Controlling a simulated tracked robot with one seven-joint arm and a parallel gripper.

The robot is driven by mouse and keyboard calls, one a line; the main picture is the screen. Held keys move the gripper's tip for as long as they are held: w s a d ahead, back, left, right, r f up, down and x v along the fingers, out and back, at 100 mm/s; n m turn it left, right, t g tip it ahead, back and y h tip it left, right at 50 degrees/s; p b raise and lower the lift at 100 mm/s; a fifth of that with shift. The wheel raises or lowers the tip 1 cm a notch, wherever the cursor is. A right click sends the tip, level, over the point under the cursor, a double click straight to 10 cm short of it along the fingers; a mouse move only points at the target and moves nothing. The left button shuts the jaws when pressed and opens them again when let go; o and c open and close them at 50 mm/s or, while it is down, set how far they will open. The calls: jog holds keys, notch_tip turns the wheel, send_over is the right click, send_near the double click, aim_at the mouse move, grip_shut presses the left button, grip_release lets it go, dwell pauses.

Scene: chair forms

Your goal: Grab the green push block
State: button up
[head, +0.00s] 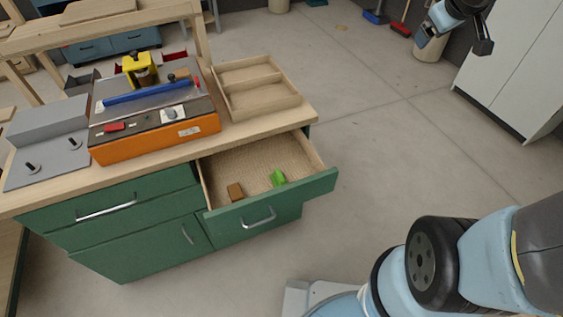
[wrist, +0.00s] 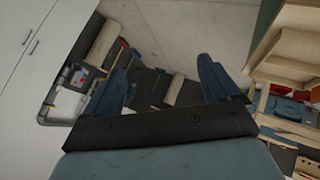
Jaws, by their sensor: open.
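The green push block (head: 278,177) lies in the open drawer of the green workbench, toward the drawer's right side. A small brown block (head: 235,191) lies to its left in the same drawer (head: 325,172). My gripper (wrist: 163,80) is open, with its two blue fingers spread apart and nothing between them in the wrist view. In the head view, the end of my arm is at the top right, well away from the drawer and above the floor. The green block cannot be made out in the wrist view.
The workbench top carries an orange machine (head: 157,137) with a blue bar, a grey plate fixture (head: 47,155) and an empty wooden tray (head: 256,88). A white cabinet (head: 515,75) stands at the right. The floor between the bench and cabinet is clear.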

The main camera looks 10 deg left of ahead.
jog(key=w+a+f+n+g+y, duration=0.1)
jog(key=w+a+f+n+y, duration=0.3)
jog(key=w+a+f+n, duration=0.25)
jog(key=w+a+f+n+g+y, duration=0.1)
jog(key=w+a+f+n+y, duration=0.3)
jog(key=a+f, duration=0.5)
jog(key=s+a+f+n+g+y, duration=0.2)
jog(key=s+a+f+n+g, duration=0.15)
jog(key=f, duration=0.35)
jog(key=s+a+f+n+g+y, duration=0.1)
jog(key=s+a+f+n+g, duration=0.2)
jog(key=f, duration=0.4)
jog(key=s+f+g, duration=0.3)
jog(key=f, duration=0.1)
jog(key=s+f+n+g+y, duration=0.1)
jog(key=s+f+g, duration=0.2)
jog(key=s+f, duration=0.1)
jog(key=shift+s+d+g, duration=0.1)
jog(key=shift+g, duration=0.15)
send_near(279, 179)
jog(key=a+f, duration=0.1)
jog(key=w+a+f, duration=0.1)
jog(key=shift+w+f, duration=0.15)
jog(key=shift+f, duration=0.25)
jog(key=shift+s+x, duration=0.15)
jog(key=shift+x, duration=1.2)
jog(key=shift+s+x, duration=0.15)
jog(key=shift+x, duration=1.15)
jog(key=shift+r, duration=0.15)
